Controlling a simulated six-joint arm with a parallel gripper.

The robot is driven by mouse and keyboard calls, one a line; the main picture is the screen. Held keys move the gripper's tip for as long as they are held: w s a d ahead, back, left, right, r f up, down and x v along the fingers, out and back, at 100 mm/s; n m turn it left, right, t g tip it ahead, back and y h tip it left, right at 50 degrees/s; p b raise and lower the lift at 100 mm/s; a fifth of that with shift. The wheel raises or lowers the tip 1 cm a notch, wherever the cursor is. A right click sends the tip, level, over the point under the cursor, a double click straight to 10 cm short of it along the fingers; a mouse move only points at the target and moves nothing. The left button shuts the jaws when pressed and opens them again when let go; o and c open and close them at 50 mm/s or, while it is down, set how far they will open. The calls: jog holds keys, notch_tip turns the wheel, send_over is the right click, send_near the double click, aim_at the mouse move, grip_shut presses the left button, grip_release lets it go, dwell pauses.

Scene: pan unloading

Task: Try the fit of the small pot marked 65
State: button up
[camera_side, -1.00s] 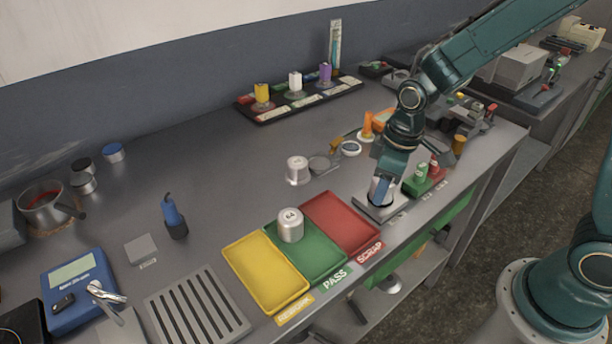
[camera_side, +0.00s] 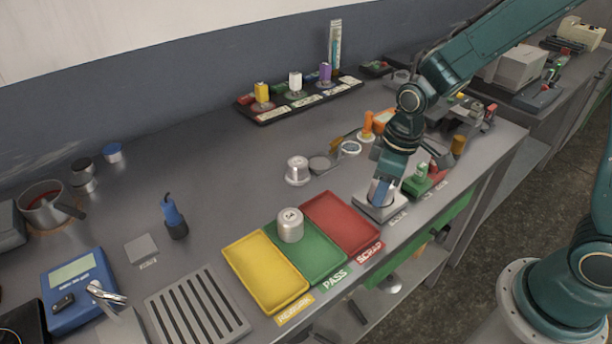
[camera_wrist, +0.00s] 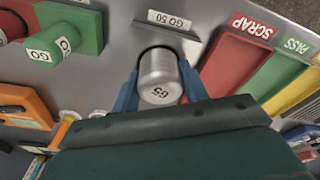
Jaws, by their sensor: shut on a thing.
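The small silver pot marked 65 (camera_wrist: 160,80) shows in the wrist view, its label upside down. My gripper (camera_wrist: 162,86) is shut on it, with a blue finger on each side. The pot is at the round dark opening of a grey gauge plate labelled GO 50 (camera_wrist: 187,48). I cannot tell how deep it sits in the opening. In the side view, my gripper (camera_side: 382,192) is low over this plate (camera_side: 368,209), at the right of the red tray, and mostly hides the pot.
A yellow tray (camera_side: 256,262), green PASS tray (camera_side: 318,266) and red SCRAP tray (camera_side: 352,236) lie left of the plate. Another silver pot (camera_side: 290,226) stands in the green tray, and one more (camera_side: 297,168) stands behind. A green gauge block (camera_side: 420,188) is close on the right.

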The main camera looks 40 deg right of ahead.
jog(key=shift+f, duration=0.2)
dwell(0.3)
dwell(0.4)
jog(key=o, duration=1.1)
jog(key=shift+r, duration=0.1)
notch_tip(320, 180, up, 14)
jog(key=s, duration=0.1)
jog(key=shift+s+d+f, duration=0.25)
jog(key=shift+d, duration=0.15)
